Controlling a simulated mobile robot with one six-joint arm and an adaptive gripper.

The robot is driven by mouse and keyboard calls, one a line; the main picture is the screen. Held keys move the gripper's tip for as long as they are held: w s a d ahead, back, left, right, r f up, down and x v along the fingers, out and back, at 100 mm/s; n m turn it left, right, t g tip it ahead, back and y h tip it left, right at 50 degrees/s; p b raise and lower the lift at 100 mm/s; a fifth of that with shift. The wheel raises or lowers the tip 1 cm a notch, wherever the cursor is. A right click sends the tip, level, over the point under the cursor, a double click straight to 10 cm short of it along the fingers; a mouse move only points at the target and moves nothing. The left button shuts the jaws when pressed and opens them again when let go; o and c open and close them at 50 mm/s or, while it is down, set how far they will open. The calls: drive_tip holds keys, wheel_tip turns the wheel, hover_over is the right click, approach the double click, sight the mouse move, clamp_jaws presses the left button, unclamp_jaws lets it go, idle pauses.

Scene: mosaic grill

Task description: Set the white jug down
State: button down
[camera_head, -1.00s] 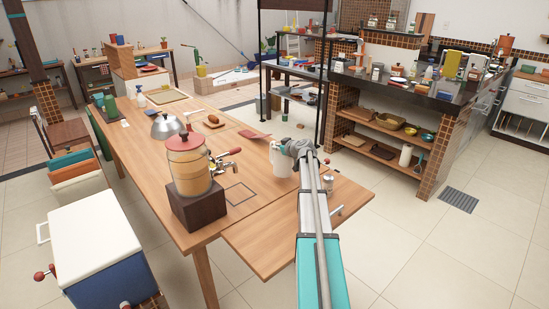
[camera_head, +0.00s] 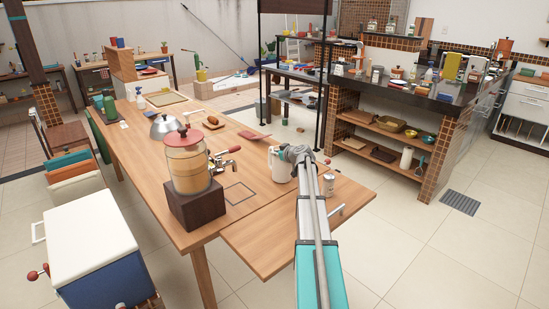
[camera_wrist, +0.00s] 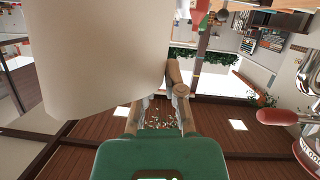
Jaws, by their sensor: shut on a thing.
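The white jug (camera_head: 279,168) is upright at the end of my arm, over the right side of the wooden table (camera_head: 160,195). My gripper (camera_head: 288,153) is shut on it near its upper right side. The arm hides part of the jug's right side. I cannot tell whether its base touches the tabletop. In the wrist view the jug's pale wall (camera_wrist: 95,50) fills the upper left, beside the fingers of my gripper (camera_wrist: 160,98), and hides part of them.
A drink dispenser (camera_head: 188,163) with a metal tap stands on a dark block left of the jug. A dark square outline (camera_head: 239,193) lies on bare table between them. A small metal can (camera_head: 328,185) is right of my arm. A domed lid (camera_head: 165,127) sits farther back.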

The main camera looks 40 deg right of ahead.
drive_tip(key=shift+d+f, duration=0.1)
drive_tip(key=shift+f, duration=0.05)
drive_tip(key=c, duration=0.7)
unclamp_jaws()
drive_tip(key=shift+c, duration=0.2)
drive_tip(key=p+v, duration=0.4)
drive_tip(key=v, duration=0.8)
